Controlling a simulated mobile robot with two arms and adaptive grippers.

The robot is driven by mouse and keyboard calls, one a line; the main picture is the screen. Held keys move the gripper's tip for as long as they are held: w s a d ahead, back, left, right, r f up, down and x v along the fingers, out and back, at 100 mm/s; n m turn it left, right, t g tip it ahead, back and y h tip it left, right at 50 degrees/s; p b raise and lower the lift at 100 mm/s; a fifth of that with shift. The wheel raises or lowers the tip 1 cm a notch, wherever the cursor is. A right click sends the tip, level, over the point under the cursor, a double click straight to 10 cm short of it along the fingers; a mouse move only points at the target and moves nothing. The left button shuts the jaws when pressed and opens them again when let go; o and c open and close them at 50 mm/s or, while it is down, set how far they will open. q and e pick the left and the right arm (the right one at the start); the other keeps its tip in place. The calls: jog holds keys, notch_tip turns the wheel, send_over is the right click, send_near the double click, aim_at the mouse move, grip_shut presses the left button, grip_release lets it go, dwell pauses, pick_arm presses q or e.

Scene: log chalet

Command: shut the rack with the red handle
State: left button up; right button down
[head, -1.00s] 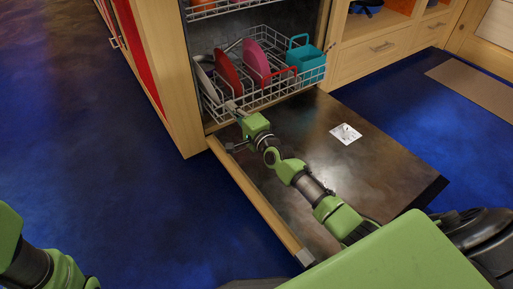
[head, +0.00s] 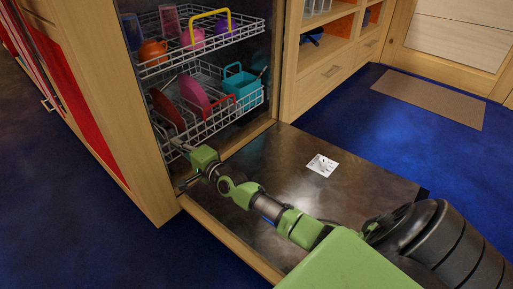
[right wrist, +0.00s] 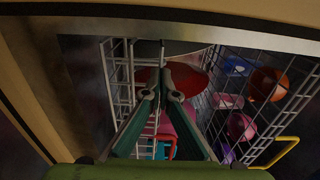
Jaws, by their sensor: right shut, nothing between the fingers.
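The lower rack (head: 205,129) of the open dishwasher is a white wire basket with a red handle (head: 222,104) at its front. It holds a dark red plate (head: 166,108), a pink plate (head: 193,95) and a teal caddy (head: 243,86). The rack stands at the opening, mostly inside the cabinet. My right gripper (head: 176,142) is shut and empty at the rack's front left corner; I cannot tell whether it touches the wire. In the right wrist view its closed fingers (right wrist: 161,84) lie before the wire and plates. My left gripper is out of view.
The dishwasher door (head: 315,195) lies folded down below my right arm. The upper rack (head: 205,42), with a yellow handle (head: 209,14), holds cups above the lower one. A wooden cabinet panel (head: 120,120) stands close left of my gripper. Blue floor is free at the right.

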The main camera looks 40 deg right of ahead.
jog(key=shift+w+d+r, duration=0.15)
jog(key=shift+w+r, duration=0.05)
jog(key=shift+r, duration=0.15)
